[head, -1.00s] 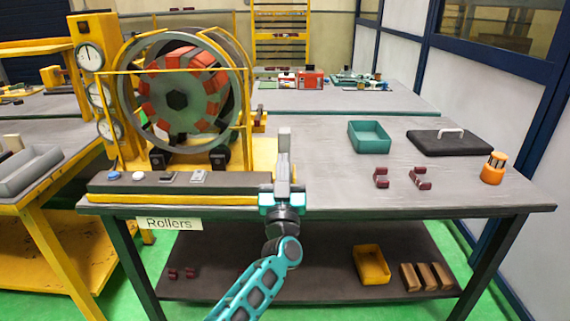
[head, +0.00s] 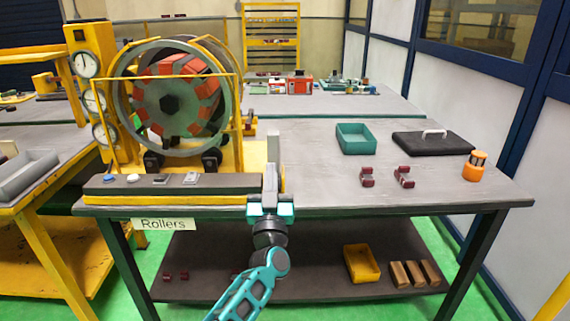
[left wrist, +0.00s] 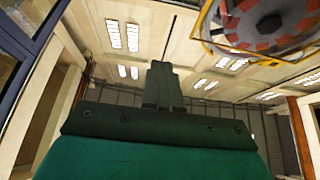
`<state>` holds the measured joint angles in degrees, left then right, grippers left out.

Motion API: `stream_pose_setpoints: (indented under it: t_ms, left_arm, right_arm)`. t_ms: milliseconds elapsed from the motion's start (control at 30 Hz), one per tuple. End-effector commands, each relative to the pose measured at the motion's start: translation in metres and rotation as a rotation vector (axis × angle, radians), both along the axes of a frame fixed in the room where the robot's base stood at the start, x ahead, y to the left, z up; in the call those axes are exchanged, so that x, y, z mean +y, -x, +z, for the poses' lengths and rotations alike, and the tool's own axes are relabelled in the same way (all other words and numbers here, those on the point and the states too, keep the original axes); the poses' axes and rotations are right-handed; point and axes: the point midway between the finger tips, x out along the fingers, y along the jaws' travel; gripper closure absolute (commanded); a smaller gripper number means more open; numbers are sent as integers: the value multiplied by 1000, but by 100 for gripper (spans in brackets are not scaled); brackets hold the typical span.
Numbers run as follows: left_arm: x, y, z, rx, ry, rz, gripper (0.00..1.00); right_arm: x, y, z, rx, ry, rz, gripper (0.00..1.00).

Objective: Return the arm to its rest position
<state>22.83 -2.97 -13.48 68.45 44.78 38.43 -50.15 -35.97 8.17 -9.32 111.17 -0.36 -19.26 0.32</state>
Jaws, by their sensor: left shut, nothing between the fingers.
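My left gripper (head: 272,167) stands upright at the front edge of the grey workbench (head: 320,185), just right of the control panel. It is shut and empty, and its fingers point up. In the left wrist view the shut fingers (left wrist: 164,85) point toward the ceiling with nothing between them. My left arm (head: 247,292) comes up from the bottom of the head view, in front of the bench. My right gripper is not in view.
The stator machine (head: 190,100) with its control panel (head: 130,184) stands left of the gripper. A teal bin (head: 356,139), dark red parts (head: 403,177), a black case (head: 434,144) and an orange item (head: 475,166) are on the bench. A yellow bin (head: 361,263) is on the lower shelf.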

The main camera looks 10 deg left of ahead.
Motion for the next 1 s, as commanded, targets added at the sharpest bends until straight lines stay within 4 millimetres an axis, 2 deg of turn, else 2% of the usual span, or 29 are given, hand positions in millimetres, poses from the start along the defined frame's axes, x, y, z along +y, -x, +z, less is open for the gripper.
stream_pose_setpoints:
  t_ms: [167,267,400,467,600,700,800,900,1000]
  left_arm:
    - [-9,30,-49,107,-24,-120,100]
    - [-18,63,-94,230,-38,-230,100]
    - [-26,122,-154,444,-44,-358,100]
    - [-26,151,-178,546,-41,-396,100]
    - [-22,221,-226,789,-26,-442,100]
    - [-15,264,-247,933,-13,-442,100]
    - [-8,295,-259,1035,-1,-429,100]
    - [-4,313,-265,1095,6,-416,100]
    - [-2,319,-267,1113,10,-410,100]
  right_arm:
    - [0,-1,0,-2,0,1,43]
    - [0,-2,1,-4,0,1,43]
    - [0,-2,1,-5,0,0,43]
    - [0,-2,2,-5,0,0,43]
    - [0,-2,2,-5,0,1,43]
    - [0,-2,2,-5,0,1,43]
    - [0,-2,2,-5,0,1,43]
    - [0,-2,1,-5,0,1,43]
    - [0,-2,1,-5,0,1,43]
